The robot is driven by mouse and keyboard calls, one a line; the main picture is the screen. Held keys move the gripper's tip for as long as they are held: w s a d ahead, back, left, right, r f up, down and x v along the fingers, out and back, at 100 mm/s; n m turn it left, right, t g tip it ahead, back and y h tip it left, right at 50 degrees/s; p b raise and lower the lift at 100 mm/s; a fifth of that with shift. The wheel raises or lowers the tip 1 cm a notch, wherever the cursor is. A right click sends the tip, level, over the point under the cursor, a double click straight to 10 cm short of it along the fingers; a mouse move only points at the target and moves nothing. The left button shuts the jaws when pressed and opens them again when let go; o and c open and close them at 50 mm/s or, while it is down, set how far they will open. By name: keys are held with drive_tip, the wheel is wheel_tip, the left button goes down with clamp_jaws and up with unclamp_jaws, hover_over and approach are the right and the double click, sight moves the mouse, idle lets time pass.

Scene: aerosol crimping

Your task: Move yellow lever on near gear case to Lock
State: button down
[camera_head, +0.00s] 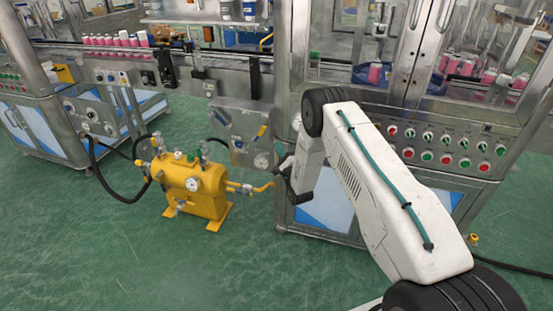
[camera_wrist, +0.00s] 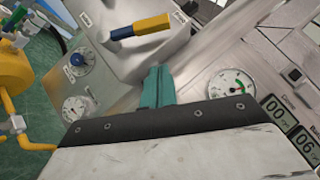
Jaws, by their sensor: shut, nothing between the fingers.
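The grey gear case (camera_head: 240,125) stands left of my arm in the head view, and its face fills the upper part of the wrist view (camera_wrist: 150,60). The lever with a yellow grip (camera_wrist: 153,25) and a blue shank (camera_wrist: 122,33) lies slantwise on it, the yellow end toward the upper right. A small label (camera_wrist: 180,17) sits just beyond the yellow end; I cannot read it surely. My gripper (camera_wrist: 156,85), with teal fingers, is shut and empty. In the picture it is below the lever, with a gap between them. In the head view it is small and dark (camera_head: 283,165).
A blue knob (camera_wrist: 77,60) and a dial (camera_wrist: 75,106) are on the left, a green-marked gauge (camera_wrist: 231,84) and digital readouts (camera_wrist: 280,112) on the right. A yellow tank (camera_head: 193,188) with pipes stands on the floor beside the case.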

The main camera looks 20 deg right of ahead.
sight(260, 134)
drive_tip(key=w+a+r, duration=0.2)
drive_tip(key=w, duration=0.1)
drive_tip(key=w+a+r, duration=0.1)
drive_tip(key=shift+w, duration=0.35)
